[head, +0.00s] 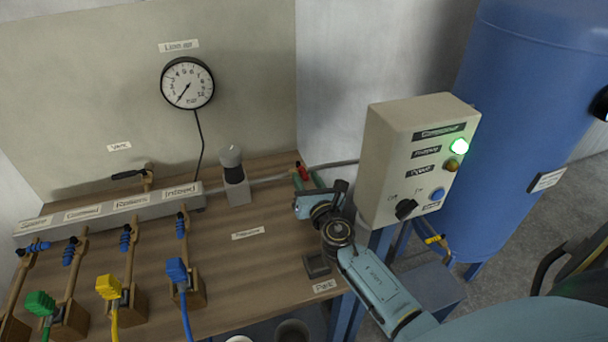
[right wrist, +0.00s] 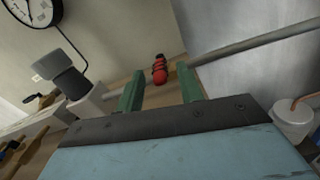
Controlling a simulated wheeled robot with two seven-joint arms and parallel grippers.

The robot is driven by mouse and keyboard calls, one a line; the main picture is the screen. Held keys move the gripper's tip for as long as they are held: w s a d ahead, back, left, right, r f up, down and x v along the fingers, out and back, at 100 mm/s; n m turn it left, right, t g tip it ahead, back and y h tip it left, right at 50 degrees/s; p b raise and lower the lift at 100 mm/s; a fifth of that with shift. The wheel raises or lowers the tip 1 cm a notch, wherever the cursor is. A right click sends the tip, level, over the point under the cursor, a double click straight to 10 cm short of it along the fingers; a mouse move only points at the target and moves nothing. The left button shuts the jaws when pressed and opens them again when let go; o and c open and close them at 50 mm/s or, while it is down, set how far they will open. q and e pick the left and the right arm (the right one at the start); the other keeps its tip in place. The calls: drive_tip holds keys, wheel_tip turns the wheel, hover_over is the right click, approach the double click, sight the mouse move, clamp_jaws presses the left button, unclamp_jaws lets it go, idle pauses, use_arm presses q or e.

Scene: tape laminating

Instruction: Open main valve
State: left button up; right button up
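The main valve appears to be the small red handle (head: 303,170) on the grey pipe at the back right of the wooden bench. In the right wrist view the red valve handle (right wrist: 159,70) shows ahead, in the gap between my fingertips. My right gripper (head: 306,181) has its green fingers apart, close in front of the handle, and nothing is clearly gripped. The fingers also show in the right wrist view, where the gripper (right wrist: 161,82) is open toward the valve; contact cannot be told. My left gripper is not in view.
A grey control box (head: 385,150) with a lit green lamp stands right of my right arm. A filter unit (head: 236,190) stands left of the valve. A round gauge (head: 187,82) hangs on the back panel. Colored hose valves line the left. A blue tank (head: 520,110) stands right.

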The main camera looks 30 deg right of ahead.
drive_tip(key=shift+x, duration=1.25)
drive_tip(key=shift+c, duration=0.5)
clamp_jaws()
